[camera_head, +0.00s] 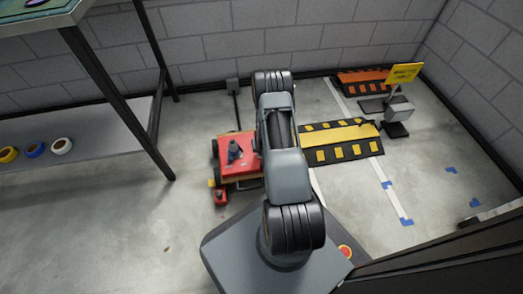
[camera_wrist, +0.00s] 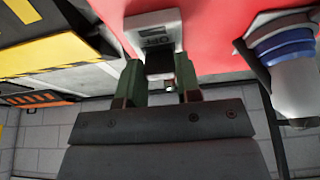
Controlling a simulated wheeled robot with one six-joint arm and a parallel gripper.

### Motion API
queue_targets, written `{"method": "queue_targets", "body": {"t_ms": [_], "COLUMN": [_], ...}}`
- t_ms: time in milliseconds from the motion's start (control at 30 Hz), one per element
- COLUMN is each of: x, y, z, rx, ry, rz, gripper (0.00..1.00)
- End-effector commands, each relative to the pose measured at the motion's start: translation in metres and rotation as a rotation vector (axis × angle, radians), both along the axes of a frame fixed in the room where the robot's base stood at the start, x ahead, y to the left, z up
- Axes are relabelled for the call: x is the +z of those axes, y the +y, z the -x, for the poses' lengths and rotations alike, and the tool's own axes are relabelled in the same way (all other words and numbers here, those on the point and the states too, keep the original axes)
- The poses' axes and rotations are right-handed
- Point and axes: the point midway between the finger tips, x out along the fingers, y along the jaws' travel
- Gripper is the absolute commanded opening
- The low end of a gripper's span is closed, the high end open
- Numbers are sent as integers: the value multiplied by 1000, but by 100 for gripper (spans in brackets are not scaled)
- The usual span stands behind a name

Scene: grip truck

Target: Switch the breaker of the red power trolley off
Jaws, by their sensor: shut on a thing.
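The red power trolley (camera_head: 228,143) stands on the floor left of my arm in the head view. Its red top (camera_wrist: 215,25) fills the upper part of the wrist view. The breaker (camera_wrist: 155,25) is a small pale grey box with dark markings on the red surface; its dark lever (camera_wrist: 159,66) sticks out toward my gripper. My gripper (camera_wrist: 158,76) has its two green fingers on either side of the lever and is shut on it. My arm hides the gripper and the breaker in the head view.
A blue and white plug-like part (camera_wrist: 290,65) sits close beside the gripper in the wrist view. Yellow and black ramps (camera_head: 342,143) lie right of the trolley. A shelf table (camera_head: 90,143) stands at left; walls close off the back.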

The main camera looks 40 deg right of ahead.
Motion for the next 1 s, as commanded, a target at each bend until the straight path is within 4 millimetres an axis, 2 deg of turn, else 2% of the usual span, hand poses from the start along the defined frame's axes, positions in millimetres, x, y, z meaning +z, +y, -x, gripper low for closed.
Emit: {"method": "queue_targets", "body": {"t_ms": [200, 233, 500, 767, 867, 1000], "x": [0, 0, 0, 2, 11, 36], "y": [-1, -1, 1, 1, 2, 5], "z": [2, 2, 1, 1, 4, 11], "rx": [-4, -4, 0, 1, 0, -1], "ry": [5, 5, 4, 3, 3, 2], "rz": [-2, -2, -2, -1, -1, -1], "gripper": [8, 33, 57, 57, 57, 57]}}
